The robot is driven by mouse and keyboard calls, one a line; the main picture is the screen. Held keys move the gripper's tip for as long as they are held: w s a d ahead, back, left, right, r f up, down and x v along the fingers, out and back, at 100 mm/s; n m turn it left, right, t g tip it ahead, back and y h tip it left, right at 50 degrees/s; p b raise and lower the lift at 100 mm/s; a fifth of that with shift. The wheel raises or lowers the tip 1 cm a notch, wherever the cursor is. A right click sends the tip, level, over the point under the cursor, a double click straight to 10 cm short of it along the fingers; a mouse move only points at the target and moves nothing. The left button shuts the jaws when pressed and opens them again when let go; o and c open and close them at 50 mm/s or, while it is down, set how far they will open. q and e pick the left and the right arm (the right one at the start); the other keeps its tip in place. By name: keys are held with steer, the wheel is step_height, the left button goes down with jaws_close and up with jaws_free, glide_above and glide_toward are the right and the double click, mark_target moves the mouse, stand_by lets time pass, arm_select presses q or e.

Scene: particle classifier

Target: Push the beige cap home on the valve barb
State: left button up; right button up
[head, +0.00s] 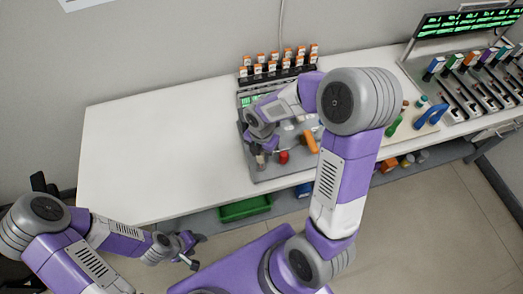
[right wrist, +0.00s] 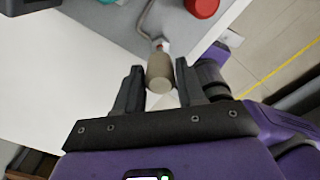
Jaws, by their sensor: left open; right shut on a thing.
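The beige cap (right wrist: 159,74) is between the fingers of my right gripper (right wrist: 158,86) in the right wrist view, with its round end facing the camera. The gripper is shut on it. A bent metal tube (right wrist: 146,22) with a small pale and reddish fitting (right wrist: 160,45) meets the cap's far end. The cap hides how far it sits over the barb. In the head view my right gripper (head: 262,148) is at the front left of the grey apparatus, and the cap (head: 260,162) shows small below it. My left gripper (head: 191,252) is open and empty, in front of the table.
A red knob (head: 283,157) is just right of the cap, with an orange handle (head: 311,142) beyond. Several orange-capped bottles (head: 287,60) stand behind the apparatus (head: 262,177). The white table (head: 150,140) is clear on the left. A green bin (head: 244,208) is below its front edge.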

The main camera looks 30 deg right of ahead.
mark_target(262, 160)
steer(key=shift+f, duration=0.65)
stand_by(1.5)
steer(key=shift+f+b, duration=1.05)
steer(key=shift+f, duration=0.65)
steer(key=o, duration=1.1)
step_height(262, 160, up, 8)
steer(key=shift+f+p, duration=0.2)
steer(key=shift+p, duration=0.95)
